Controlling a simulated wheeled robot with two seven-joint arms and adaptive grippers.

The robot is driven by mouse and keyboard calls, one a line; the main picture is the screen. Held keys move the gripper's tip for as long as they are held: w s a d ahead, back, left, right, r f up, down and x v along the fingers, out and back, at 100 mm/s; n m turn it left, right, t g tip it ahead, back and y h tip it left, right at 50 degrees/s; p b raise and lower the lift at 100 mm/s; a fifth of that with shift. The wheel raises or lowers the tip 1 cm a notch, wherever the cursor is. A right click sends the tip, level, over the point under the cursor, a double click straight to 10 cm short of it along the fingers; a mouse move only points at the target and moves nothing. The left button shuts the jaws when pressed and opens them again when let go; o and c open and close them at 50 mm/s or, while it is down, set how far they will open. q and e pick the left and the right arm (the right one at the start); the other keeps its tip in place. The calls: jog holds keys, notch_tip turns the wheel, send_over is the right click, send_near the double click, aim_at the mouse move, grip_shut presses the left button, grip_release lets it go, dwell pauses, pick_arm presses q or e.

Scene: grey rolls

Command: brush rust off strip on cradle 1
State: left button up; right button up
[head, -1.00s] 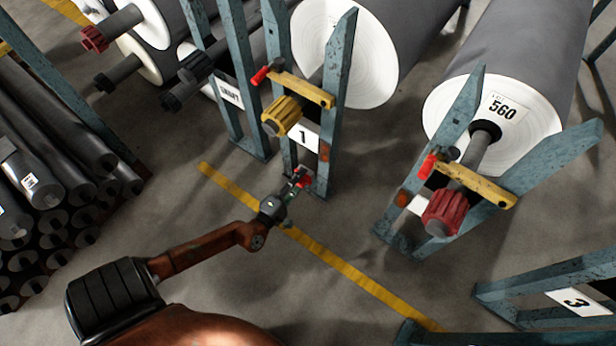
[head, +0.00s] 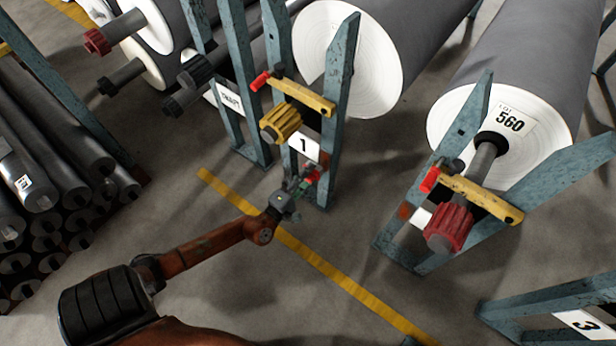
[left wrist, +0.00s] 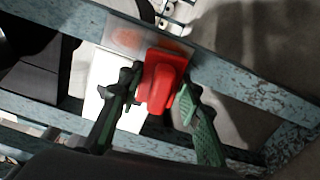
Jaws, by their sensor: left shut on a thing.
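Cradle 1, a worn blue-green steel frame (head: 343,95), carries a white number card (head: 304,146) and a yellow bar. In the left wrist view, a grey metal strip (left wrist: 120,37) with an orange rust patch (left wrist: 165,43) lies along the frame. My left gripper (head: 300,186) is at the front of cradle 1, below the card. Its green-padded fingers (left wrist: 162,103) are shut on a red brush (left wrist: 160,80), also seen in the head view (head: 312,177). The brush overlaps the strip's near edge below the rust; I cannot tell whether they touch. Its bristles are hidden. My right gripper is not in view.
A yellow knob (head: 280,123) and a red-handled latch (head: 260,80) stick out above my gripper. The cradle with roll 560 (head: 505,135) stands to the right, cradle 3 (head: 583,323) at lower right. Dark tubes (head: 60,165) are stacked left. Floor around the yellow line (head: 340,275) is clear.

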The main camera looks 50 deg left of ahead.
pick_arm(q)
jog(key=shift+x, duration=1.05)
dwell(0.5)
